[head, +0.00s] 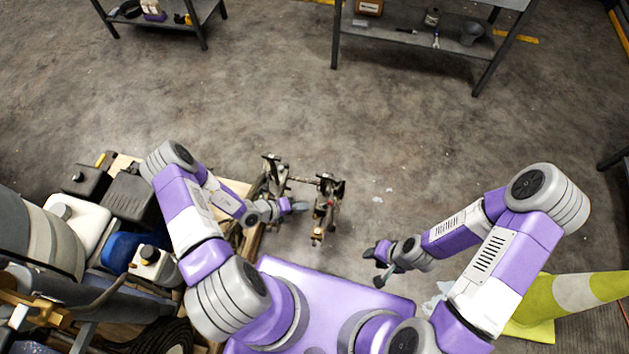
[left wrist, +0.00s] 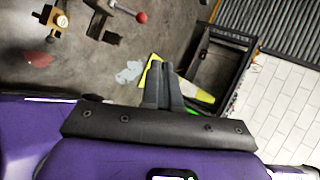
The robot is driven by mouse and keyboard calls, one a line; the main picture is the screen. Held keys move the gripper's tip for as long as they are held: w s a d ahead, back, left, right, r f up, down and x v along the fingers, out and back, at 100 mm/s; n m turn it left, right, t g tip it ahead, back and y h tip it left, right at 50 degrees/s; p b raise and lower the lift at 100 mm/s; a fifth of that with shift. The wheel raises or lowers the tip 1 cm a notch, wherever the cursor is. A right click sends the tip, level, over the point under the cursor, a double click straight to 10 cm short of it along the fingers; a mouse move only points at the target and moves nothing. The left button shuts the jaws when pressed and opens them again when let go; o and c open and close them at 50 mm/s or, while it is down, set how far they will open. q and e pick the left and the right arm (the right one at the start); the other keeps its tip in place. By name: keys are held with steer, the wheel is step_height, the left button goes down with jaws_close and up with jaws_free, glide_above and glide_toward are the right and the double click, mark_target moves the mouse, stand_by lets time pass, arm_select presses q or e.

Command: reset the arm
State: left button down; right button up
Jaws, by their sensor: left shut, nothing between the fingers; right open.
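My left gripper (head: 298,207) is at the centre left of the head view, beside the metal bracket parts of the line striper. In the left wrist view its two dark fingers (left wrist: 163,86) lie together with nothing between them. My right gripper (head: 374,267) is open and empty above the floor, right of the brackets and in front of my purple base. Both arms are bent at the elbow, with the forearms reaching inward. The line striper (head: 110,215) stands at the left, partly hidden by my left arm.
A metal bracket assembly (head: 325,205) sticks out between my grippers. A yellow-green and white cone (head: 575,294) lies at the lower right. A workbench (head: 420,40) and a shelf (head: 170,14) stand at the back. The middle floor is clear. A red-knobbed lever (left wrist: 141,17) shows in the left wrist view.

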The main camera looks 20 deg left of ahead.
arm_select(q)
steer(key=shift+s, duration=0.1)
steer(key=s+d+r+m+g+y, duration=0.25)
steer(key=s+m+g, duration=0.35)
steer(key=m, duration=0.8)
steer(key=s+d+r+m+g+y, duration=0.1)
steer(key=s+d+m+g, duration=0.3)
steer(key=s+m, duration=0.65)
steer(key=w+d+r+m+t, duration=0.1)
steer(key=w+r+m+t, duration=0.2)
steer(key=m, duration=1.3)
steer(key=shift+w+d+r+y, duration=0.2)
steer(key=shift+w+r+y, duration=0.25)
steer(key=shift+w, duration=0.65)
